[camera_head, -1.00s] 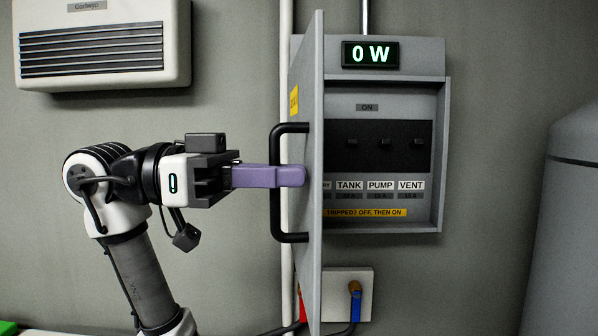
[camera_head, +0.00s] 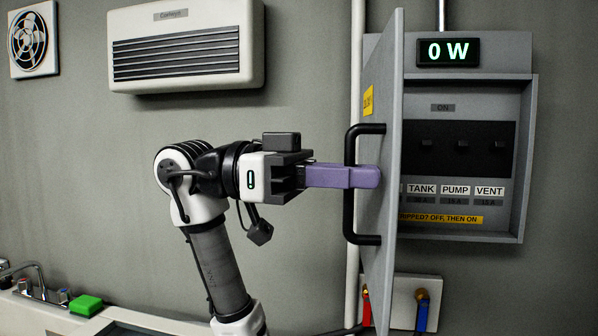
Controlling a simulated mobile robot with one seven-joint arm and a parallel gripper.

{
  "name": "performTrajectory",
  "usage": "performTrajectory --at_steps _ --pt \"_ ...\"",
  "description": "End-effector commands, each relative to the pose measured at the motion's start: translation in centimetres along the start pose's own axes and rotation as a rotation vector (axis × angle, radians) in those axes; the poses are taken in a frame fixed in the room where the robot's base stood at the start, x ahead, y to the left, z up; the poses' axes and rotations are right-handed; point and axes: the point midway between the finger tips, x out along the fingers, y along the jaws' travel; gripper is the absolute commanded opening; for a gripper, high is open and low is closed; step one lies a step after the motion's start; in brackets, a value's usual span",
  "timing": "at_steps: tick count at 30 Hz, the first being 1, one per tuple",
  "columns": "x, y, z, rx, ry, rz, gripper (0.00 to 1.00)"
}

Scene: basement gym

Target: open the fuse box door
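The grey fuse box (camera_head: 531,160) is on the wall at right. Its door (camera_head: 385,220) stands wide open, swung out from the box's left side and seen nearly edge-on. Inside show a dark panel with several switches (camera_head: 462,145) and the labels TANK, PUMP and VENT. A black bar handle (camera_head: 349,215) is on the door's left-facing side. My gripper (camera_head: 366,177) reaches in from the left. Its purple finger crosses in front of the handle's middle and hides that part. Only one finger shows, so whether it is closed around the bar cannot be seen.
A lit display (camera_head: 448,52) above the box reads 0 W. A white plate with red and blue valves (camera_head: 422,310) is below. A wall heater (camera_head: 190,50) and a fan (camera_head: 33,42) are at left. A green block (camera_head: 87,305) lies near a tap at lower left.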

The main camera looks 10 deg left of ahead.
Motion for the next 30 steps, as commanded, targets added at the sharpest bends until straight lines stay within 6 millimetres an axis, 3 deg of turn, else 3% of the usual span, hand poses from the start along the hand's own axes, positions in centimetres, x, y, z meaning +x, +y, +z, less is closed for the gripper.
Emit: performTrajectory --at_steps 5,18,24,30 --pt "-1.8 0.0 0.2 -0.001 0.001 -0.003 0.16" --pt "-11.3 0.1 0.1 0.0 0.001 -0.001 0.16" --pt "-13.3 0.1 0.0 0.0 0.0 -0.001 0.16" --pt "-13.8 0.1 0.0 0.0 -0.001 0.0 0.16"
